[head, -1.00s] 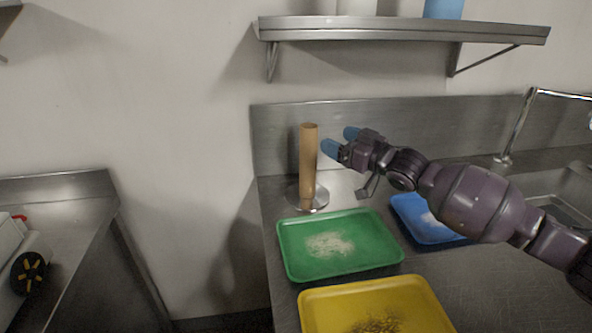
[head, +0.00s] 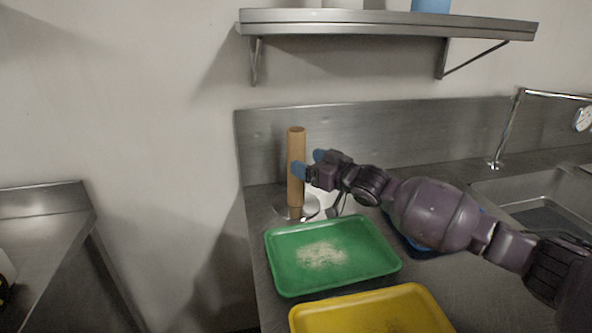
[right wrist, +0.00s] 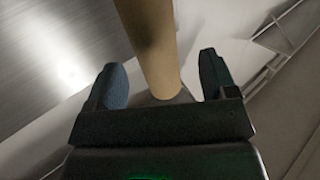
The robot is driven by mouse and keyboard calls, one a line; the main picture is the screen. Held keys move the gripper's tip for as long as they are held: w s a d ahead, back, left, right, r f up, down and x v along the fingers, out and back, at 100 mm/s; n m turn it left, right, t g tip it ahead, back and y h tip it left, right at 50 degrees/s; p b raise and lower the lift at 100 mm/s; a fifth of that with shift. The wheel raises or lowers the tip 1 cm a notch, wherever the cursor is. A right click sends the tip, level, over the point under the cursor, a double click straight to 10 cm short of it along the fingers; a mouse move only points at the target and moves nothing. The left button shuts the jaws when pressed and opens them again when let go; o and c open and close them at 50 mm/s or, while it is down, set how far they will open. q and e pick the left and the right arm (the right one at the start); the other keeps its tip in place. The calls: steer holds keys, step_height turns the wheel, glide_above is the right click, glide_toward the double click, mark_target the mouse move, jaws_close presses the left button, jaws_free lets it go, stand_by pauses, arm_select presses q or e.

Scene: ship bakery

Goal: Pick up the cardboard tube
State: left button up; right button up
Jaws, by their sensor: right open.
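My right gripper (head: 308,164) is at the tube's upper half, reaching from the right, with one blue finger in front of the tube's edge. In the right wrist view the tube (right wrist: 155,45) stands between the two spread blue fingers of the gripper (right wrist: 163,85), with gaps visible on both sides. The gripper is open. My left gripper is not in view.
A green tray (head: 285,277) with white powder lies in front of the tube. A yellow tray (head: 310,312) is nearer, and a blue tray (head: 412,246) is partly behind my arm. A wall shelf (head: 390,28) hangs above; a sink (head: 535,195) is at right.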

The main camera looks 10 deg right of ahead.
mark_target(296, 156)
steer(key=x, duration=0.2)
steer(key=b+x, duration=0.1)
steer(key=x, duration=0.1)
steer(key=shift+w+d+f, duration=0.15)
steer(key=shift+d+f, duration=0.05)
steer(key=shift+f, duration=0.05)
steer(key=shift+w+a+r, duration=0.15)
steer(key=shift+w+a, duration=0.15)
steer(key=shift+w, duration=0.1)
steer(key=c, duration=1)
